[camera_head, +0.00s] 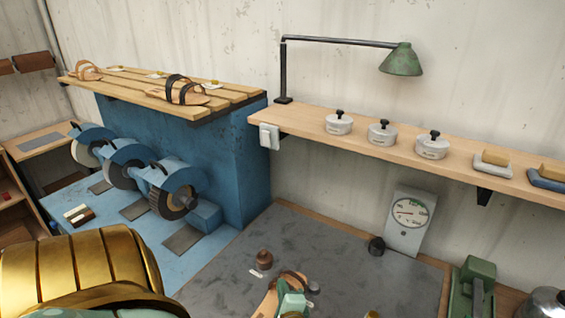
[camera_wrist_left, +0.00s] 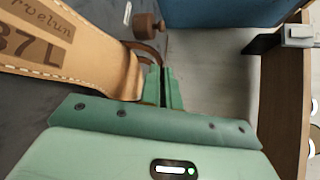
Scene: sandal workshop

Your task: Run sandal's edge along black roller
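A tan leather sandal (camera_head: 268,298) shows at the bottom of the head view, partly cut off. In the left wrist view its insole (camera_wrist_left: 85,55) fills the upper left, with a stamp ending in "37 L". My left gripper (camera_head: 292,302) is at the sandal; in the wrist view its green fingers (camera_wrist_left: 165,88) are close together at the sandal's edge and a brown strap, and appear shut on it. The blue grinding machine carries several wheels; the nearest is a dark wheel (camera_head: 172,203), which may be the black roller. The sandal is apart from it. My right gripper is not in view.
A green tool (camera_head: 473,285) stands at right. A shelf (camera_head: 300,116) with metal pots and a slatted rack (camera_head: 130,92) with sandals are above.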

